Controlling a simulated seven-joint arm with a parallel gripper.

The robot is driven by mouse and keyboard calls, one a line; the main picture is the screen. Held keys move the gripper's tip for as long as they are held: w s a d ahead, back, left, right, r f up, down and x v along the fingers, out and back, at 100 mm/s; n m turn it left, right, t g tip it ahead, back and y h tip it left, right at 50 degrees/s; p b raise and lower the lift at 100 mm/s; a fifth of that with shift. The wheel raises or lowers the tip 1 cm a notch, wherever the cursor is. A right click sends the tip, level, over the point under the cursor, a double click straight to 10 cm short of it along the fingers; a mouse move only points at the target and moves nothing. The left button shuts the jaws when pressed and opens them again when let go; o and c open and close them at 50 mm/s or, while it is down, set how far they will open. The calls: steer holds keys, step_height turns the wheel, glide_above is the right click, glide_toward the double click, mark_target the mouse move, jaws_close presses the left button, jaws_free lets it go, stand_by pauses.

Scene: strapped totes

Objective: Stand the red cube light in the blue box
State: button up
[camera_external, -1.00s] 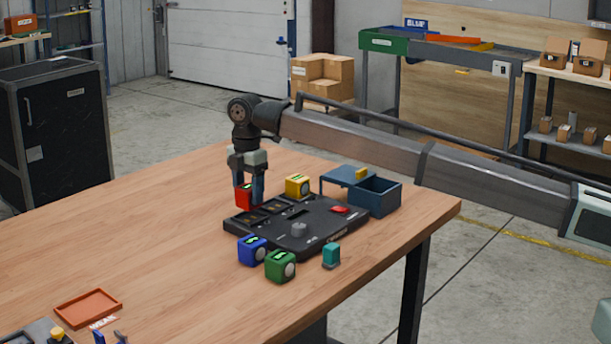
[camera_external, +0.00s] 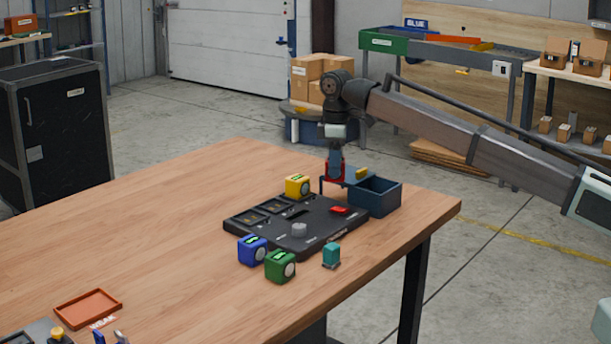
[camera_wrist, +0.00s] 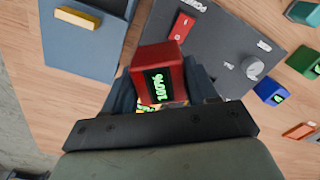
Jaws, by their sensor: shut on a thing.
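My gripper (camera_external: 335,165) is shut on the red cube light (camera_external: 334,176) and holds it up beside the blue box (camera_external: 376,203), on its left in the external view. In the wrist view the red cube light (camera_wrist: 158,68) sits between the fingers, with a dark panel and green marks on one face. The blue box has an open top. A flat blue lid (camera_wrist: 85,50) with a yellow handle (camera_wrist: 77,17) extends from its side. The cube is near this lid; I cannot tell its exact height above it. The box's floor is hidden.
A black console (camera_external: 290,228) with a red switch (camera_external: 339,209) and a grey knob lies beside the box. Yellow (camera_external: 297,185), blue (camera_external: 250,250) and green (camera_external: 279,266) cube lights and a teal piece (camera_external: 331,254) stand around it. The table's left half is mostly clear.

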steer(key=w+d+m, duration=0.4)
steer(key=d+m, duration=0.3)
steer(key=d, duration=0.5)
steer(key=shift+s+a+f, duration=0.15)
steer(key=shift+f, duration=1.45)
steer(key=shift+s+a+f, duration=0.1)
steer(key=shift+f, duration=1.45)
steer(key=shift+f, duration=1.5)
steer(key=o, duration=1.3)
steer(key=shift+r, duration=0.15)
